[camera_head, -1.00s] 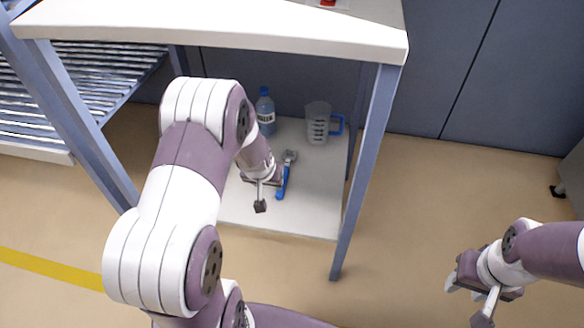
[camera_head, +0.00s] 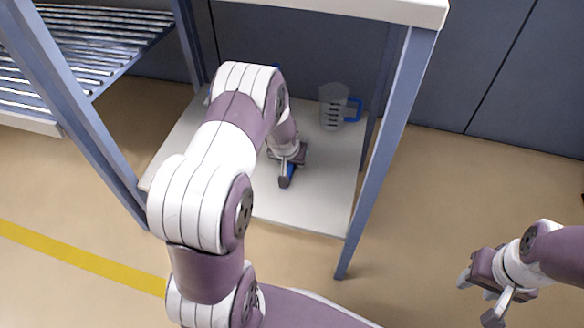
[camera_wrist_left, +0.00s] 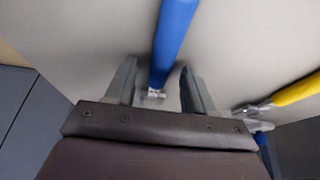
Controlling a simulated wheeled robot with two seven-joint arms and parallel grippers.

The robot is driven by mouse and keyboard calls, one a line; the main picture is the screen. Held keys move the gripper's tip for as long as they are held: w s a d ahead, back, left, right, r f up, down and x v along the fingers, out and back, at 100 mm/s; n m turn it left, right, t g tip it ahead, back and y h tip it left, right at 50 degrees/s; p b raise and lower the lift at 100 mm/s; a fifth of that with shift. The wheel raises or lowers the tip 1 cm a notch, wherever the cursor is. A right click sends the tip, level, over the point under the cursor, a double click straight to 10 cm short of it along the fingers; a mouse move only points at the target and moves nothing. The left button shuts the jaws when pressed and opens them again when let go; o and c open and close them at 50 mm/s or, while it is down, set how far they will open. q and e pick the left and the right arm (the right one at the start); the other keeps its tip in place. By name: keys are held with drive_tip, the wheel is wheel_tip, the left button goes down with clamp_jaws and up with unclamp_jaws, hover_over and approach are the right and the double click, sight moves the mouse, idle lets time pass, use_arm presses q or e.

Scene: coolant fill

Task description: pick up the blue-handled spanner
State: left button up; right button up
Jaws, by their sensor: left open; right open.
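The blue-handled spanner (camera_wrist_left: 172,40) lies on the white lower shelf (camera_head: 290,215). In the left wrist view its blue handle runs between the two fingers of my left gripper (camera_wrist_left: 158,78), which is open with a gap on either side. In the head view only a bit of blue (camera_head: 291,170) shows beside my left gripper (camera_head: 287,176); my arm and gripper hide the rest. My right gripper (camera_head: 478,297) is open and empty over the floor at the lower right.
A clear measuring jug (camera_head: 332,108) with a blue handle stands at the shelf's back. The table top (camera_head: 350,8) overhangs the shelf, with a blue-grey leg (camera_head: 385,150) to the right. A yellow-handled tool (camera_wrist_left: 298,90) lies close by in the left wrist view.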

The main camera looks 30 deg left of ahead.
use_arm(q)
drive_tip(key=shift+w+f, duration=0.1)
drive_tip(key=shift+f, duration=0.05)
drive_tip(key=shift+f, duration=0.1)
drive_tip(key=shift+c, duration=0.3)
clamp_jaws()
